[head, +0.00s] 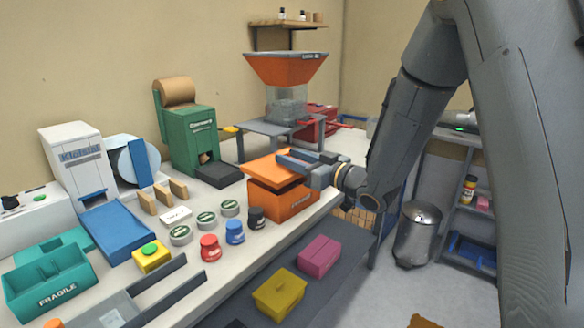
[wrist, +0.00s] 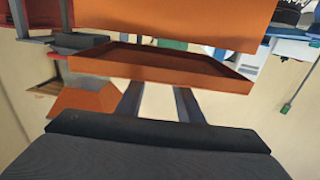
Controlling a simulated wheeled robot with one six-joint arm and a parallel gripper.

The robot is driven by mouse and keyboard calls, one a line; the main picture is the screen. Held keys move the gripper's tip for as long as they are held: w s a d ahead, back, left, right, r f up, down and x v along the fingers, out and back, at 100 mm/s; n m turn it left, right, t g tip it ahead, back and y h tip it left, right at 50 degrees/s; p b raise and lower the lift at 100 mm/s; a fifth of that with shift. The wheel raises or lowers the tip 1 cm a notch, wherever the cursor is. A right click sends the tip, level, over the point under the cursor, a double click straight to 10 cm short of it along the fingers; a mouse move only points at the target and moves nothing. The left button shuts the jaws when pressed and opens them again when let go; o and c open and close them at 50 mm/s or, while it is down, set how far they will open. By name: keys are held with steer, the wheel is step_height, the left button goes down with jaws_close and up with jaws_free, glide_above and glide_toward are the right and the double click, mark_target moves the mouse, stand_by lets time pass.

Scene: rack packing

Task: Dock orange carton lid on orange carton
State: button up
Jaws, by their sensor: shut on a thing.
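The orange carton (head: 284,202) stands on the bench near its right end, with a dark strip showing along its top edge. It also shows at the top of the wrist view (wrist: 170,20). The orange carton lid (head: 268,168) is over the carton; in the wrist view it is a shallow rimmed orange piece (wrist: 160,66). A narrow gap with background shows between lid and carton there, so they look apart. My gripper (head: 296,161) is shut on the lid's near right edge. Its two fingers (wrist: 158,95) reach to the lid; their tips are partly hidden.
A grey stand with an orange hopper (head: 286,70) is behind the carton. A green machine (head: 187,138) stands to the left. Several round tins and a black jar (head: 256,217) are left of the carton. A lower grey shelf holds yellow (head: 279,293) and pink (head: 319,258) boxes.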

steer(key=shift+f, duration=1.4)
steer(key=shift+f, duration=0.1)
steer(key=shift+f, duration=0.5)
steer(key=o, duration=1)
steer(key=shift+o, duration=0.2)
steer(key=shift+r, duration=0.1)
